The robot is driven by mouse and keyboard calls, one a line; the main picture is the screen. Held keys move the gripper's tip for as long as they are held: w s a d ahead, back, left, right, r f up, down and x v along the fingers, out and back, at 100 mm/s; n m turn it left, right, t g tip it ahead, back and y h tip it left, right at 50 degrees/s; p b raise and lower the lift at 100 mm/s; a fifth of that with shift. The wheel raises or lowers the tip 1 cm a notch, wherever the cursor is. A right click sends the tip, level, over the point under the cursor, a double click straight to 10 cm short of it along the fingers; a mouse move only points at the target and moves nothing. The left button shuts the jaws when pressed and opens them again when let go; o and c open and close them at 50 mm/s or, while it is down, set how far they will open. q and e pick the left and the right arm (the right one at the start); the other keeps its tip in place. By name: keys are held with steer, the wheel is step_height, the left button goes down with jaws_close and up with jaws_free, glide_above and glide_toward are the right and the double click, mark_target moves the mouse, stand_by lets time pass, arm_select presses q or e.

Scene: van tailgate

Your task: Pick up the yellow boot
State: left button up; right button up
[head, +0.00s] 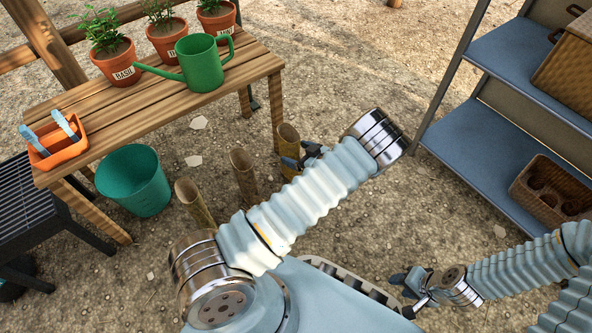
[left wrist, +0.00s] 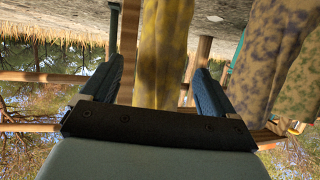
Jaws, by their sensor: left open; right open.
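The yellow boot (head: 288,134) stands upright on the ground by the bench's right front leg, its lower part partly hidden by my left gripper and arm. In the left wrist view, the boot's mottled yellow shaft (left wrist: 164,45) shows between the two fingers. My left gripper (head: 301,158) is open right beside it; I cannot tell whether the fingers touch it. The fingers also show in the left wrist view (left wrist: 158,68). My right gripper (head: 409,292) is open and empty, low above the ground at the lower right.
Two brownish shafts, one in the middle (head: 243,176) and one nearer (head: 194,203), stand to the left. Blue shelves (head: 480,150) stand right.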

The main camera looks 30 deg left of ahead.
arm_select(q)
jaws_close()
stand_by(0.4)
